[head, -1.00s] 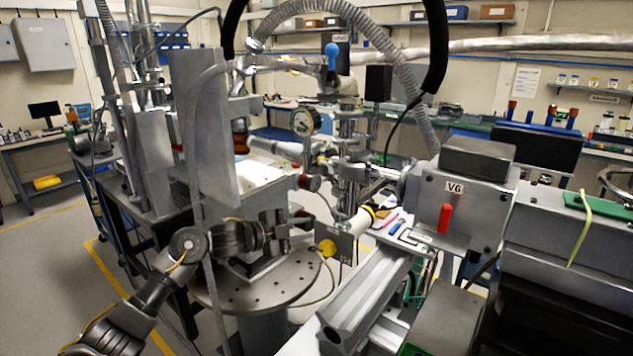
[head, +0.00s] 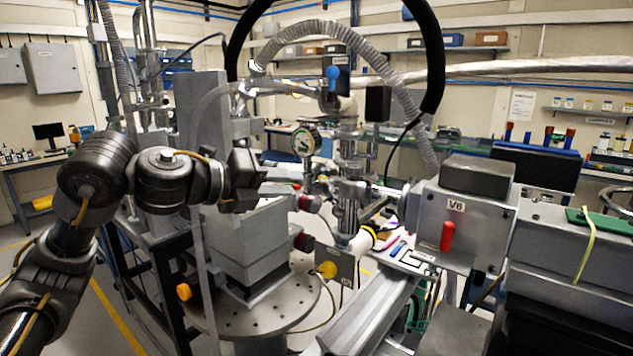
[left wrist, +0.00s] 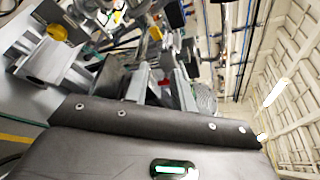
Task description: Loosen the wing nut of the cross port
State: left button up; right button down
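The steel cross (head: 347,172) stands upright in the middle of the head view, with a round pressure gauge (head: 306,142) on its left. Clamps and small fittings crowd its ports; I cannot make out the wing nut for certain among them. My left gripper (head: 262,186) is to the left of the cross, above a grey box-shaped stage, and apart from the cross. In the left wrist view its two grey fingers (left wrist: 161,88) look spread, with nothing visible held between them. My right gripper is not in view.
The grey stage (head: 250,245) stands on a round perforated table (head: 300,300). The grey V6 box (head: 470,215) with a red handle is at right. A corrugated hose (head: 395,75) arches over the cross.

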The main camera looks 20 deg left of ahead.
aim_at(324, 184)
pick_arm(q)
jog(key=p+x, duration=0.1)
jog(key=x, duration=0.6)
jog(key=shift+w+d, duration=0.15)
jog(key=shift+w, duration=0.05)
jog(key=shift+c, duration=0.3)
grip_shut()
